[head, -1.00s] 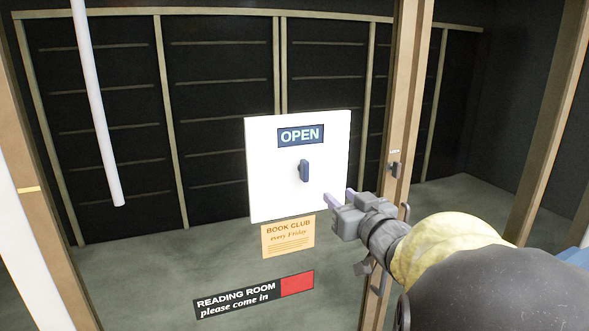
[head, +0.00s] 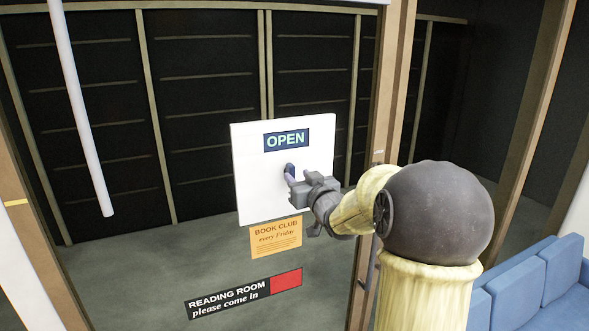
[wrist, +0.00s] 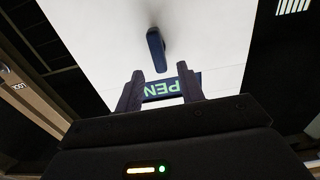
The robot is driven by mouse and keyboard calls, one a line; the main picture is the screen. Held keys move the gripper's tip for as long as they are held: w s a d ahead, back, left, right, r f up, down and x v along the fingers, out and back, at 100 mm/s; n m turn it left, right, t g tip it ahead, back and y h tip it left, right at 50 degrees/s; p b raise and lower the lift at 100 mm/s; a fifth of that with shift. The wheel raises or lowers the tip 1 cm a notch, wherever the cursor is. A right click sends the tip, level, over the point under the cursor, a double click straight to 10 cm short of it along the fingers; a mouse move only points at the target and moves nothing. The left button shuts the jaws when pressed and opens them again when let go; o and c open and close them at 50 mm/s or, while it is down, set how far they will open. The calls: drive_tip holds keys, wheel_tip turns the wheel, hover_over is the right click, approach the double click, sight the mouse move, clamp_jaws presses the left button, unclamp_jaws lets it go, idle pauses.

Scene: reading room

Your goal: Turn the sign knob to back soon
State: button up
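The white sign panel (head: 262,190) hangs on the glass and shows OPEN in a dark window (head: 286,140). The small dark blue knob (head: 289,169) is below that window, partly hidden by my gripper (head: 291,178) in the head view. In the wrist view the knob (wrist: 156,50) shows as an upright bar on the white panel. My gripper's two fingers (wrist: 160,88) are apart, with part of the OPEN window (wrist: 172,88) visible between them.
An orange book club notice (head: 276,238) and a reading room sign (head: 243,294) are on the glass below the panel. A wooden door post (head: 387,90) stands to the right. A white vertical bar (head: 82,110) is at left. A blue sofa (head: 540,285) is at lower right.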

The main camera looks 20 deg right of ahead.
sight(293, 172)
drive_tip(key=shift+w+p, duration=0.45)
drive_tip(key=shift+w, duration=1.15)
drive_tip(key=shift+s, duration=0.1)
drive_tip(key=shift+c, duration=0.2)
clamp_jaws()
